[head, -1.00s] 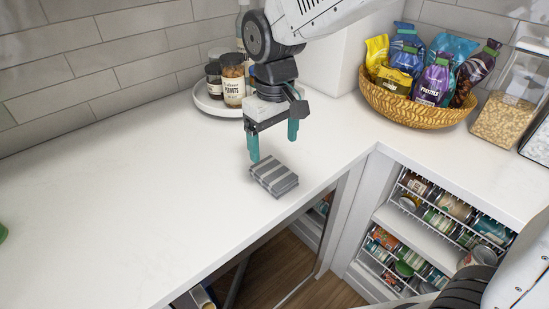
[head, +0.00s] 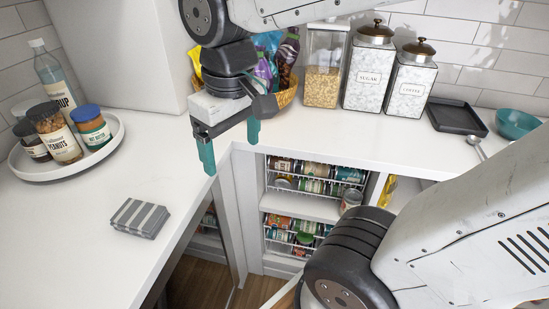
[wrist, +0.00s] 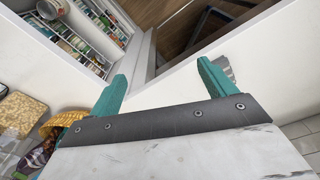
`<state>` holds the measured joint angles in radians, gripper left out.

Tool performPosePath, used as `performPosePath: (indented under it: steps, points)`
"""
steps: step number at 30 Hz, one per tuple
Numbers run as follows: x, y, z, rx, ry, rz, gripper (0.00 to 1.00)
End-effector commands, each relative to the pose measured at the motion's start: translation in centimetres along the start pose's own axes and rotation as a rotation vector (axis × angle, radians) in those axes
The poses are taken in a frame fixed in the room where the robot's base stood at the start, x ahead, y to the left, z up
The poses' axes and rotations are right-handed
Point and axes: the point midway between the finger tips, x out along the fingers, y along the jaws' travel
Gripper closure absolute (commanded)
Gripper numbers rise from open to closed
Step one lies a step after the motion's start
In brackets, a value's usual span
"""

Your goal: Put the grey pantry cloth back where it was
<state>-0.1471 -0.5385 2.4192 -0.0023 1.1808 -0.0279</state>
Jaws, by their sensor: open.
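The grey striped pantry cloth (head: 140,217) lies folded on the white counter near its front edge, left of the corner. In the wrist view a small part of the cloth (wrist: 223,64) shows beside one finger; the rest is hidden or out of frame. My gripper (head: 231,147) is open and empty. It hangs above the counter's inner corner, to the right of the cloth and apart from it. Its teal fingers also show in the wrist view (wrist: 160,88), with nothing between them.
A round white tray (head: 45,176) with jars and a bottle stands at the left. A snack basket (head: 287,97), a cereal container (head: 322,75), canisters (head: 370,70), a black tray (head: 457,117) and a teal bowl (head: 515,123) line the back. Shelves of cans (head: 318,170) are below the counter.

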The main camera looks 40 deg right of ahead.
Motion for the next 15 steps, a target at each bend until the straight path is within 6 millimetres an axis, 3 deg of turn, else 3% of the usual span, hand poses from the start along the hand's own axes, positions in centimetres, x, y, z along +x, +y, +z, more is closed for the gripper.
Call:
performPosePath:
  steps: [1, 3, 6, 15]
  points:
    - [0.0, 1.0, 2.0, 0.05, 0.015, 0.004, 0.17]
    - [0.2, 1.7, 4.1, 0.099, 0.023, 0.009, 0.17]
    - [0.6, 2.3, 6.1, 0.148, 0.031, 0.013, 0.17]
    - [1.0, 2.6, 7.3, 0.179, 0.033, 0.016, 0.17]
